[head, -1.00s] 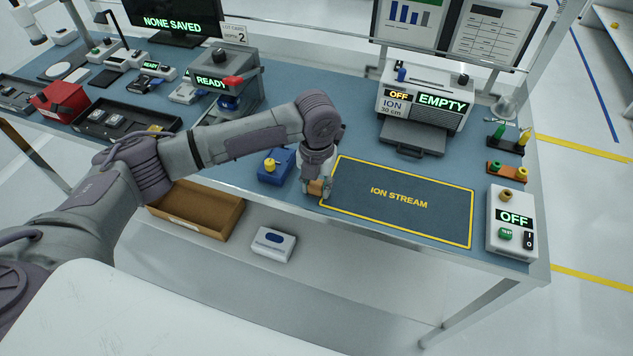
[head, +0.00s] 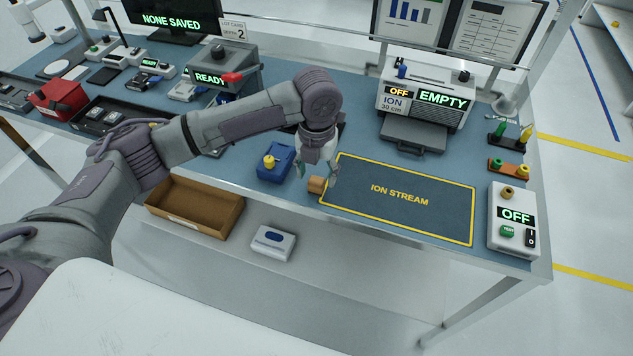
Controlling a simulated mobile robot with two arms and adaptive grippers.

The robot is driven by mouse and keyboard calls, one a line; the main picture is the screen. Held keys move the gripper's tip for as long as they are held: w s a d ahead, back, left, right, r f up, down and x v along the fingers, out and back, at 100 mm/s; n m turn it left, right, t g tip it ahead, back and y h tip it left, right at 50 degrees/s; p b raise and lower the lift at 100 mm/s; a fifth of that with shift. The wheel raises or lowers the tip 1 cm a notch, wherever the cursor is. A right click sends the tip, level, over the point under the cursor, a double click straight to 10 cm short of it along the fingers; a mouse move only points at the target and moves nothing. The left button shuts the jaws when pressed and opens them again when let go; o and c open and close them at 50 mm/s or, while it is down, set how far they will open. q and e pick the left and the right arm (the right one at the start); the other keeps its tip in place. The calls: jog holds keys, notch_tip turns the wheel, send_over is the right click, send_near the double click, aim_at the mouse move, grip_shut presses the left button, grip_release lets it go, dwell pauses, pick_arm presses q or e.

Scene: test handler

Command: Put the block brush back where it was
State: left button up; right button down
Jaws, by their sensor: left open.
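A small brown block (head: 316,185), which looks like the block brush, lies on the blue bench top at the left edge of the yellow-bordered ION STREAM mat (head: 400,220). My left gripper (head: 318,175) is open just above and around the block's far side, with its fingers pointing down and apart. It holds nothing that I can see. The fingers and wrist hide the bench behind the block. My right gripper is out of view.
The ionizer (head: 425,95) reads EMPTY behind the mat. A white OFF control box (head: 513,218) stands at the right. A cardboard tray (head: 195,212) is below the bench edge. The mat is clear.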

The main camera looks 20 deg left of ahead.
aim_at(317, 180)
pick_arm(q)
notch_tip(317, 180, up, 8)
jog(key=b, duration=0.1)
jog(key=shift+r, duration=0.25)
